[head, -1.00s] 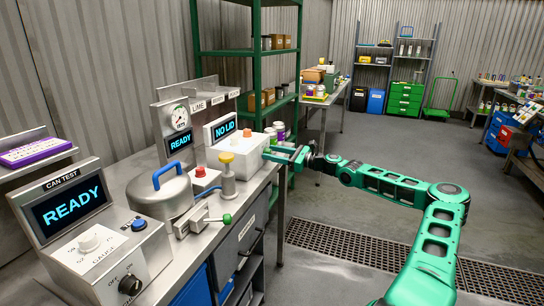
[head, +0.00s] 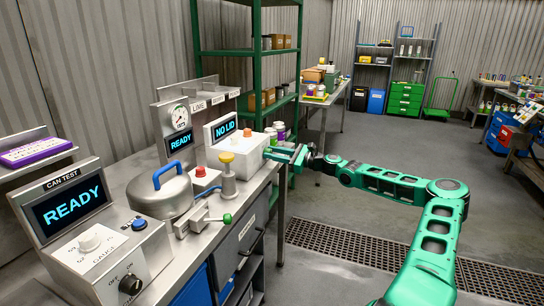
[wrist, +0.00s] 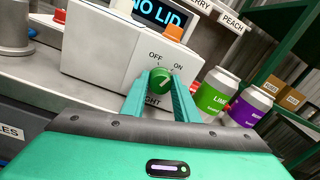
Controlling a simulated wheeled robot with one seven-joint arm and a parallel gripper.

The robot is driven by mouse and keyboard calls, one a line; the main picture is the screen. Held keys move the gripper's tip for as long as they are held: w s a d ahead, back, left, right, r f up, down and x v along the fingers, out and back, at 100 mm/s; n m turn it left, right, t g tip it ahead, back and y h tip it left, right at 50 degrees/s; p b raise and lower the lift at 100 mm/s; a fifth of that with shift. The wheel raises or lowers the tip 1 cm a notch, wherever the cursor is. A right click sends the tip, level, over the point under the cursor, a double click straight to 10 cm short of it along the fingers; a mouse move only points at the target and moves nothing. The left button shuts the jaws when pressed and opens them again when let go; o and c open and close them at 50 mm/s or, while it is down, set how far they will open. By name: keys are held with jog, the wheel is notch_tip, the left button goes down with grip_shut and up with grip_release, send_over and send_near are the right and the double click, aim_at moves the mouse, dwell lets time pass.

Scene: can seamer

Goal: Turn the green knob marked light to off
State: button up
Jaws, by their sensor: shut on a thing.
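The green knob (wrist: 160,78) sits on the front of the white box with the NO LID screen, in the wrist view. OFF is printed above it and ON to its upper right. Its pale pointer line slants toward the ON side. The label below it is partly hidden, with "GHT" showing. My gripper (wrist: 161,90) is shut on the knob, one finger on each side. In the head view my gripper (head: 279,154) reaches the right end of the white box (head: 236,150), and the knob cannot be made out there.
A green LIME can (wrist: 215,93) and a purple can (wrist: 250,105) stand close to the right of my fingers. An orange button (wrist: 174,33) is on top of the box.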

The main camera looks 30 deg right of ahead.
jog(key=n, duration=0.5)
jog(key=shift+f, duration=0.1)
jog(key=n, duration=0.5)
jog(key=shift+f, duration=0.15)
jog(key=shift+s+n, duration=0.1)
jog(key=shift+n, duration=0.3)
jog(key=o, duration=1.1)
jog(key=shift+c, duration=0.2)
jog(key=v, duration=1)
jog(key=shift+s+d+f, duration=0.15)
jog(key=shift+d+f, duration=0.05)
jog(key=shift+d, duration=0.05)
